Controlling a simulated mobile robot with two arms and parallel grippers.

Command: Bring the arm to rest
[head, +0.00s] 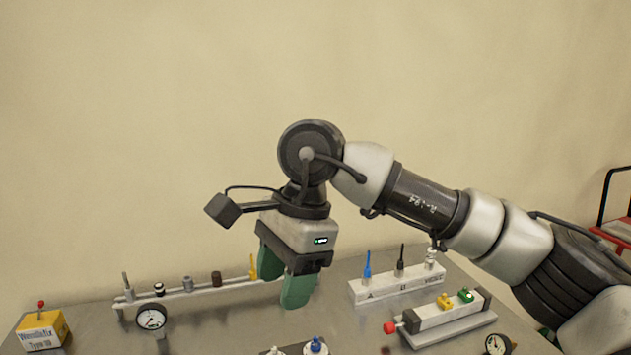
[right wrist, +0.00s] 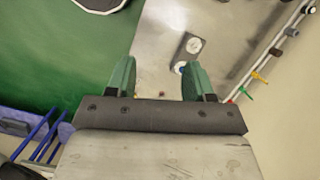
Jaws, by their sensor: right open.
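My right arm (head: 430,205) reaches in from the right in the head view. Its right gripper (head: 283,285) points down over the metal table, with green fingers apart and nothing seen between them. In the right wrist view the two green fingers of the right gripper (right wrist: 158,78) are also apart and empty. Beyond them lies a small plate with a white cap and a blue cap (right wrist: 183,68). My left gripper is not in view.
Behind the gripper runs a rail (head: 190,293) with several fittings. A gauge (head: 151,317) and a yellow box (head: 42,331) stand left. A white block (head: 395,287) with upright fittings and a valve unit (head: 445,318) stand right. A red-framed cart (head: 615,225) is far right.

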